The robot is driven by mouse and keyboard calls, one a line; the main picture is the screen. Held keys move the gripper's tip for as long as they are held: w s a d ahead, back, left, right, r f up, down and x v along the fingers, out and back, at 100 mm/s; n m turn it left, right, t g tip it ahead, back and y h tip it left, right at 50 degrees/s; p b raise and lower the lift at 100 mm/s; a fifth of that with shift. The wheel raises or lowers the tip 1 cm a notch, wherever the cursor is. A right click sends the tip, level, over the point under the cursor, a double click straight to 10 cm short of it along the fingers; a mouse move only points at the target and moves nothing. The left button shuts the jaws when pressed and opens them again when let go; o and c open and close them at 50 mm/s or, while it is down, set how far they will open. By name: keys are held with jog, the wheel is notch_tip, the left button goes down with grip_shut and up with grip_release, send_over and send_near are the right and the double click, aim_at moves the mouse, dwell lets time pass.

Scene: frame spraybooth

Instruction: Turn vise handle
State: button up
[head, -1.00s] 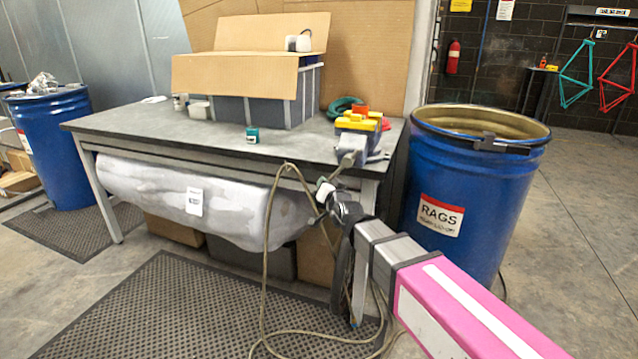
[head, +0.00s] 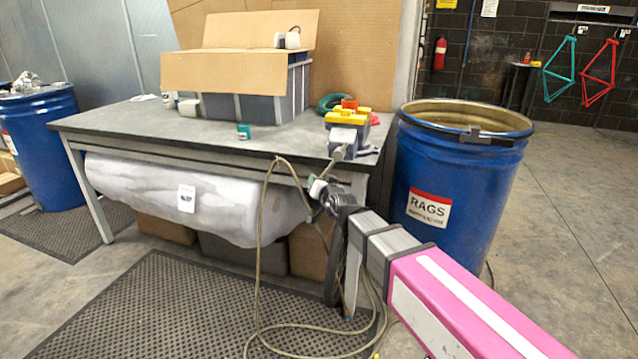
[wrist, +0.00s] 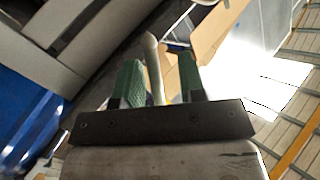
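The vise (head: 343,143) is bolted at the right front corner of the grey workbench (head: 200,135), with yellow and red pieces on its top. My gripper (head: 318,187) is just in front of the vise, below the bench top's edge. In the wrist view, the two green fingers of my gripper (wrist: 158,80) stand apart. A pale slim bar, which looks like the vise handle (wrist: 153,62), runs between them. Gaps show beside the bar, wider on the right, so the fingers do not look closed on it.
A hose (head: 262,240) hangs from the bench front and loops on the floor by my arm. A blue rags drum (head: 455,180) stands close on the right. A cardboard-topped bin (head: 240,72) and a small teal jar (head: 243,131) are on the bench.

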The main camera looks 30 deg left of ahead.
jog(key=shift+w+d, duration=0.1)
jog(key=v, duration=1)
jog(key=shift+s+d, duration=0.25)
